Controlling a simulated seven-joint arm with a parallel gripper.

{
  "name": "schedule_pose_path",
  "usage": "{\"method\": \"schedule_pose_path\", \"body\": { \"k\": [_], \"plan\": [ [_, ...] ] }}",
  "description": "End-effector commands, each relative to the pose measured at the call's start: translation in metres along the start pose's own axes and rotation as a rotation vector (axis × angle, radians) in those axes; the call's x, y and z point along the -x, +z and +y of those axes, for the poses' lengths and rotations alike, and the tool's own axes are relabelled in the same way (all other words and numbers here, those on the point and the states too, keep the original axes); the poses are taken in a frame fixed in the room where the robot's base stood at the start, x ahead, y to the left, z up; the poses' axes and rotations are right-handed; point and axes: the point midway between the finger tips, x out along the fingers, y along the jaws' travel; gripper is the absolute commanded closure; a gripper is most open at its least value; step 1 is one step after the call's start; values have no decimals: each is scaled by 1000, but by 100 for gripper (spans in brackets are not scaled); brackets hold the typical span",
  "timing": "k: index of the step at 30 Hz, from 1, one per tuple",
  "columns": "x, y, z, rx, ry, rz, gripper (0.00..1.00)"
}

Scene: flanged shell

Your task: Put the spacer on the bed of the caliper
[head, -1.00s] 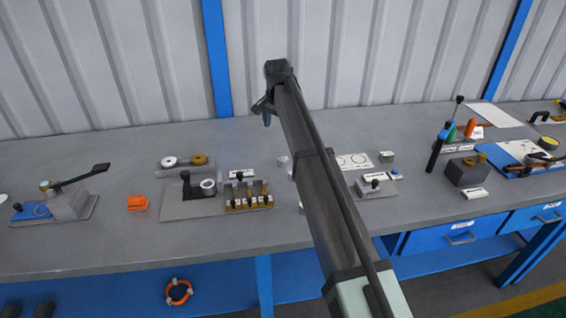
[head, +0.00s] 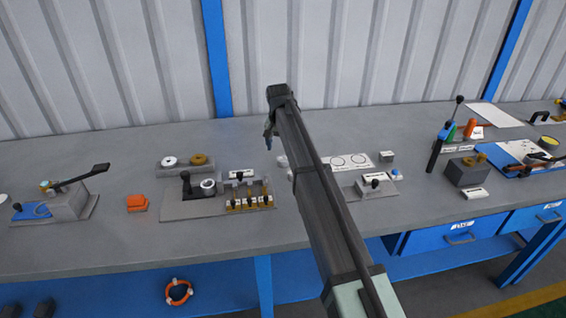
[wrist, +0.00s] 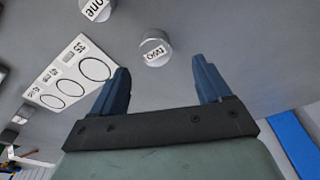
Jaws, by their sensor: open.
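My gripper's two blue fingers are apart and empty in the wrist view (wrist: 164,82); the gripper (head: 268,137) shows small at the arm's end in the head view. A short grey cylinder (wrist: 154,50) with a white label stands on the bench just beyond the finger gap. A second cylinder (wrist: 95,8), labelled "one", is cut off at the wrist view's top. I cannot tell which part is the spacer. I cannot tell for sure which fixture is the caliper; a grey plate with a black post and a ring (head: 190,205) stands left of my arm.
A white card with circles (head: 348,161) lies right of my arm. Several small levers (head: 248,200) stand on a plate beside the arm. A fixture with a black knob (head: 374,187) and a dark block (head: 467,171) stand further right. An orange block (head: 137,202) lies left.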

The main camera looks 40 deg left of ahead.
Motion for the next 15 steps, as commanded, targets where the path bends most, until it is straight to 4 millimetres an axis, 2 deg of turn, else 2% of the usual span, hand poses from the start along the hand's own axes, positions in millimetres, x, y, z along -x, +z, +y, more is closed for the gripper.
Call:
{"method": "schedule_pose_path", "body": {
  "k": [8,15],
  "plan": [
    [-16,2,2,-1,0,-1,23],
    [-46,7,6,0,1,-2,23]
  ]
}}
